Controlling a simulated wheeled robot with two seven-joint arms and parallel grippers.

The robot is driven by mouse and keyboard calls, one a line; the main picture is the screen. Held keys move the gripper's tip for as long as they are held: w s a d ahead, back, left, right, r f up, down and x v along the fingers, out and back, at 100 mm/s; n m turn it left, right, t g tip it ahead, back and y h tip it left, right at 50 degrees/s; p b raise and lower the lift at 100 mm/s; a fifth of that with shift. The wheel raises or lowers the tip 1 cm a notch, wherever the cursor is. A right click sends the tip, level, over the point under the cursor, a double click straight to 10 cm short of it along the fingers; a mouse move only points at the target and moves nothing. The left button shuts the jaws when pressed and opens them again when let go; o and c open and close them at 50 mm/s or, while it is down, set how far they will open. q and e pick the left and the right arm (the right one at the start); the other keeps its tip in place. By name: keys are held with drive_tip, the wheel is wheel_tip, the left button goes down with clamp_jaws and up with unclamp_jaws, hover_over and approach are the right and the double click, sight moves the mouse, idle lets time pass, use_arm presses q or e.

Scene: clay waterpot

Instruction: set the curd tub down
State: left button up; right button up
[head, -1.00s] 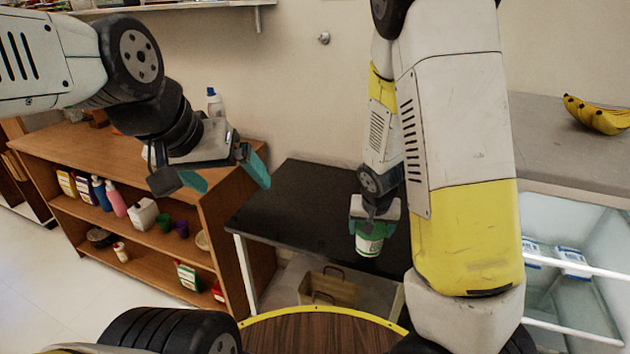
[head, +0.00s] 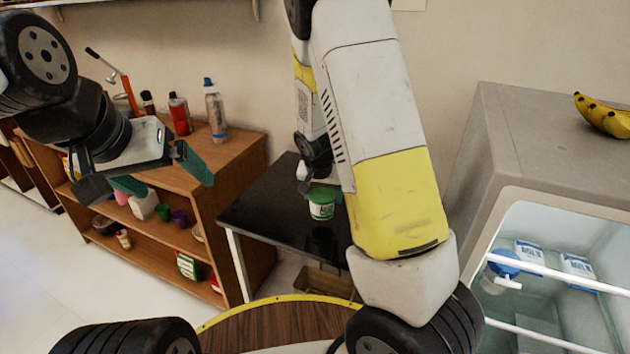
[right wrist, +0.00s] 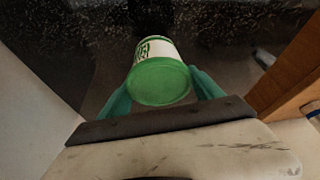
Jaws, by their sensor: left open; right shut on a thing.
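The curd tub (head: 322,208) is white with green print and a green lid. My right gripper (head: 321,192) is shut on it, over the black table (head: 265,215); I cannot tell whether its base touches the top. In the right wrist view the tub (right wrist: 159,82) has its green lid towards the camera, with one green finger on each side; the dark speckled tabletop (right wrist: 215,28) lies beyond. My left gripper (head: 165,182) is open and empty, in front of the wooden shelf unit in the picture, away from the tub.
The wooden shelf (head: 235,165) left of the table holds bottles, including a blue-capped one (head: 215,110). A grey fridge (head: 545,150) with bananas (head: 603,115) on top stands right. A brown basket (head: 325,280) sits under the table. The tabletop left of the tub is bare.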

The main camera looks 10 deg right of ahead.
sight(325, 192)
drive_tip(key=shift+w+d+f, duration=0.35)
drive_tip(key=shift+w+f, duration=0.35)
drive_tip(key=shift+w, duration=0.3)
drive_tip(key=shift+w+d+f, duration=0.35)
drive_tip(key=shift+w+f, duration=0.3)
drive_tip(key=shift+w, duration=0.35)
drive_tip(key=shift+w+d+f, duration=0.35)
drive_tip(key=shift+w+f, duration=0.35)
drive_tip(key=shift+w, duration=0.3)
drive_tip(key=o, duration=1.8)
drive_tip(key=shift+f, duration=0.15)
